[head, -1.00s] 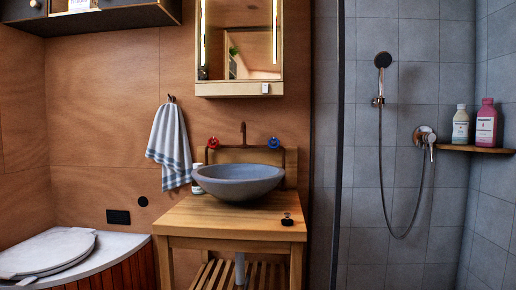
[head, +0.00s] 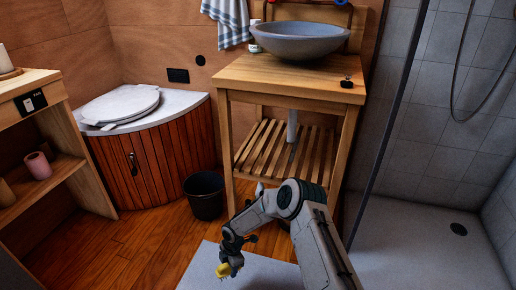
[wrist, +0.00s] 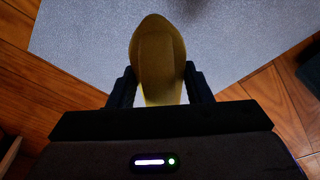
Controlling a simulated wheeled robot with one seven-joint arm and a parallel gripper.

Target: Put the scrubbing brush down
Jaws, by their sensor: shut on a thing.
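The scrubbing brush is yellow and shows in the wrist view (wrist: 158,62) between the two dark fingers of my gripper (wrist: 160,88). My gripper is shut on it. In the head view my gripper (head: 232,262) is low at the bottom middle, with the yellow brush (head: 224,271) at its tip. The brush is over the edge area of a grey mat (head: 262,268) on the floor. I cannot tell its exact height above the mat.
A wooden washstand (head: 290,75) with a grey basin (head: 297,42) and slatted shelf (head: 283,150) stands behind my arm. A black bin (head: 205,195) is left of it. A curved toilet cabinet (head: 150,160) and wooden shelf unit (head: 85,185) stand left. Wooden floor (head: 150,245) is open there.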

